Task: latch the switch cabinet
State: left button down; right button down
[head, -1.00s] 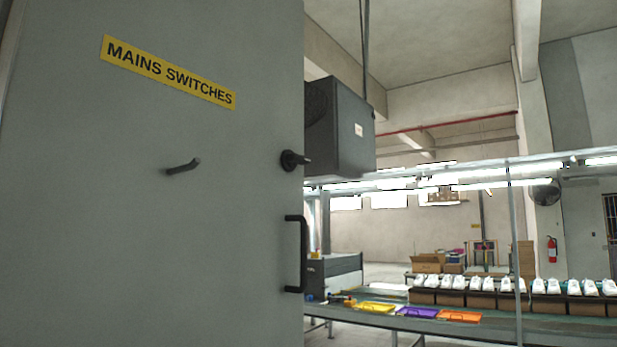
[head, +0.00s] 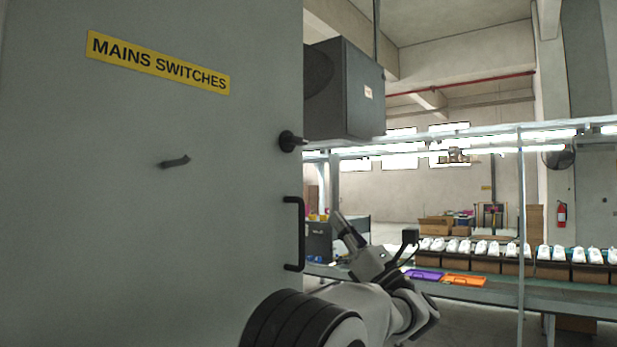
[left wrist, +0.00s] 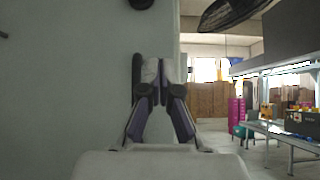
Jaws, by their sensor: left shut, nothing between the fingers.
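The switch cabinet's grey door (head: 120,230) fills the left of the head view, with a yellow "MAINS SWITCHES" label. My left gripper (head: 340,219) is raised just right of the handle, shut and empty. In the left wrist view the shut fingers (left wrist: 158,66) are in front of the door edge, partly covering the handle (left wrist: 136,70); I cannot tell whether they touch. Part of a dark round knob (left wrist: 141,3) shows at the top. My right gripper is not in view.
A dark grey box unit (head: 345,90) hangs right of the cabinet. Behind is a conveyor bench (head: 480,290) with white shoes and coloured trays.

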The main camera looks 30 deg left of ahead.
pick_arm(q)
notch_tip(320, 180, up, 2)
jog(key=s+g, duration=0.1)
jog(key=p, duration=0.6)
send_near(286, 147)
jog(key=shift+n, duration=0.4)
jog(key=w+a, duration=0.1)
jog(key=a, duration=0.1)
jog(key=w+a+r, duration=0.1)
jog(key=w+a, duration=0.1)
jog(key=shift+w+r, duration=0.25)
jog(key=shift+w, duration=0.1)
notch_tip(286, 147, up, 3)
jog(key=shift+d+r+p, duration=0.2)
jog(key=shift+p, duration=1.05)
jog(key=shift+a+f+t, duration=0.1)
jog(key=shift+f+t, duration=0.05)
jog(key=shift+t, duration=0.15)
jog(key=shift+a, duration=0.1)
